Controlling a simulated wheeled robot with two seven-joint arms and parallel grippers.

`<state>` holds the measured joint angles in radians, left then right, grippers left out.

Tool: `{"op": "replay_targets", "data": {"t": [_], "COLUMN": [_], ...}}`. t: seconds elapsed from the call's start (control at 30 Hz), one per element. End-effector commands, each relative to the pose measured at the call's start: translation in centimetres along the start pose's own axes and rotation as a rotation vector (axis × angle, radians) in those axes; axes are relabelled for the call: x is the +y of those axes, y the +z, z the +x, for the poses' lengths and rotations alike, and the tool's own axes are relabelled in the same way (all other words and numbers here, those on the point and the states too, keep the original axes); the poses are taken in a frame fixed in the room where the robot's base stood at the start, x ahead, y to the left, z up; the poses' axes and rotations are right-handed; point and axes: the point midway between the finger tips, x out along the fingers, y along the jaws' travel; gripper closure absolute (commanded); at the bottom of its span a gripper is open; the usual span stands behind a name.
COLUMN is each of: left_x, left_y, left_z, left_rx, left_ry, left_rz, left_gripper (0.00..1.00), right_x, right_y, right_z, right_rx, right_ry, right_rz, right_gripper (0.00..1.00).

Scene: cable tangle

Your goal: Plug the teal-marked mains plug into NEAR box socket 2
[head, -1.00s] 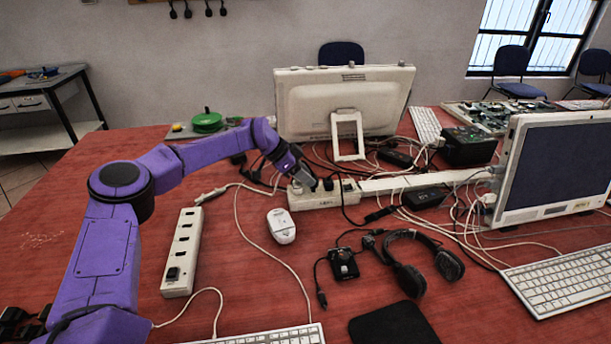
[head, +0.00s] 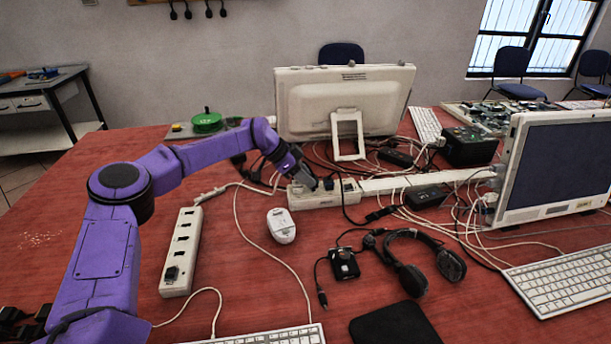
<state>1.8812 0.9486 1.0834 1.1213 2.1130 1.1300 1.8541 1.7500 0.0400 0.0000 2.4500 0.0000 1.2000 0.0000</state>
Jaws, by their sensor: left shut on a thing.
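My left gripper (head: 306,179) is at the left end of the farther white socket box (head: 350,192), in front of the monitor. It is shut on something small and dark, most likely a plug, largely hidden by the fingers. I cannot make out a teal mark, nor whether the held thing is seated in the box. A black plug (head: 328,184) sits in that box just right of the gripper. The nearer white socket box (head: 181,250) lies lengthwise at left, with a black plug or switch (head: 172,273) at its front end and several dark sockets above. My right gripper is out of view.
A white mouse (head: 281,225) and its cable lie between the boxes. A black headset (head: 412,262) and small black box (head: 343,263) lie right of it. A monitor (head: 345,100) stands behind the farther box. Tangled cables (head: 425,215) spread right.

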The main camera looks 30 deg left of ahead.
Motion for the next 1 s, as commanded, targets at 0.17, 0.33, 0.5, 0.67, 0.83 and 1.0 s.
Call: {"op": "replay_targets", "data": {"t": [0.17,0.33,0.5,0.67,0.83,1.0], "left_x": [0.0,0.0,0.0,0.0,0.0,0.0], "left_y": [0.3,0.5,0.8,1.0,1.1,1.1], "left_z": [0.3,0.6,0.8,1.1,1.2,1.2], "left_rx": [0.000,0.000,0.000,0.000,-0.001,-0.001], "left_ry": [0.000,0.000,0.000,0.000,0.001,0.000], "left_rz": [0.000,0.000,0.000,0.000,0.000,0.000], "left_gripper": [1.00,1.00,1.00,1.00,1.00,0.35], "right_x": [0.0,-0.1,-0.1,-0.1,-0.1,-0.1], "right_y": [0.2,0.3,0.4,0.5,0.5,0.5], "right_z": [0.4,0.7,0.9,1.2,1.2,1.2], "right_rx": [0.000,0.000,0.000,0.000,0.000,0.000], "right_ry": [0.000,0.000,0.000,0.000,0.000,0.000], "right_rz": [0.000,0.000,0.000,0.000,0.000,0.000], "right_gripper": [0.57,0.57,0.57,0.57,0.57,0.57]}}
